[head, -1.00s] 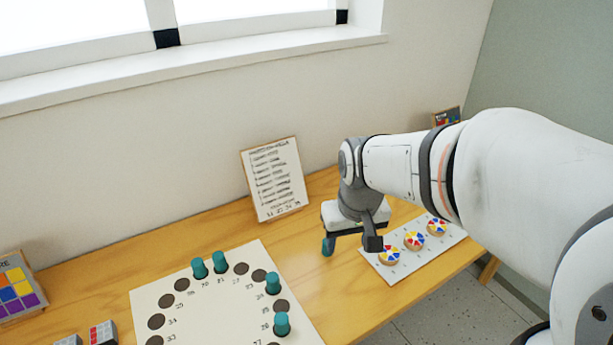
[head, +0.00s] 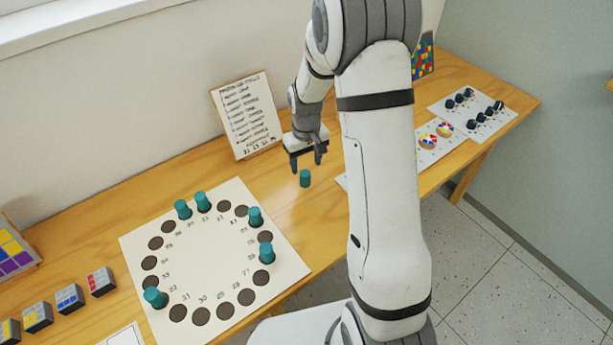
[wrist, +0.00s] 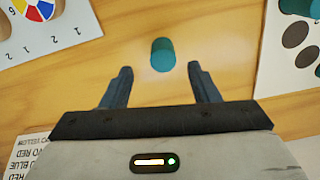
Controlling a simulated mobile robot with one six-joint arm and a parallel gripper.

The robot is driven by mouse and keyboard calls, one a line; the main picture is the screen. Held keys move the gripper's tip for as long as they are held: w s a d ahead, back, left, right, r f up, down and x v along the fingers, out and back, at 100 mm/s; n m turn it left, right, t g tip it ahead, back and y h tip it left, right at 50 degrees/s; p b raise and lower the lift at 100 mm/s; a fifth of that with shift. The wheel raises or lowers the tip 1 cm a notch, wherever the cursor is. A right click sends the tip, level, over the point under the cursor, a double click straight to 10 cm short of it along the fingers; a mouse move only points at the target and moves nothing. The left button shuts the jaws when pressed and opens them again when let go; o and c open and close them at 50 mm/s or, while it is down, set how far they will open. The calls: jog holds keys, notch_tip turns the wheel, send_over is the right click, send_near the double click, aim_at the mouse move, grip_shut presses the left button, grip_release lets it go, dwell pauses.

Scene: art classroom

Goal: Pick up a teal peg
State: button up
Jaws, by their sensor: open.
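A loose teal peg (head: 305,178) stands upright on the bare wooden table, to the right of the white peg board. In the wrist view the teal peg (wrist: 163,54) lies ahead of the fingertips, roughly centred between them. My gripper (head: 306,168) is open and empty, just behind and above the peg. Its two dark fingers (wrist: 160,70) are apart, and the peg is not between them. More teal pegs stand in holes of the white board (head: 222,262), two at its back (head: 193,206), two on its right (head: 261,234) and one at front left (head: 155,297).
A framed text sheet (head: 246,116) leans at the wall behind my gripper. A white board with coloured discs (head: 428,157) and a board with dark knobs (head: 479,117) lie to the right. Small blocks (head: 70,298) sit at left. The table around the loose peg is clear.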

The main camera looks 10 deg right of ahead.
aim_at(305, 173)
jog(key=f, duration=0.5)
jog(key=shift+a+p, duration=0.2)
jog(key=shift+p, duration=0.2)
jog(key=shift+c, duration=0.3)
jog(key=c, duration=1)
jog(key=shift+r, duration=0.1)
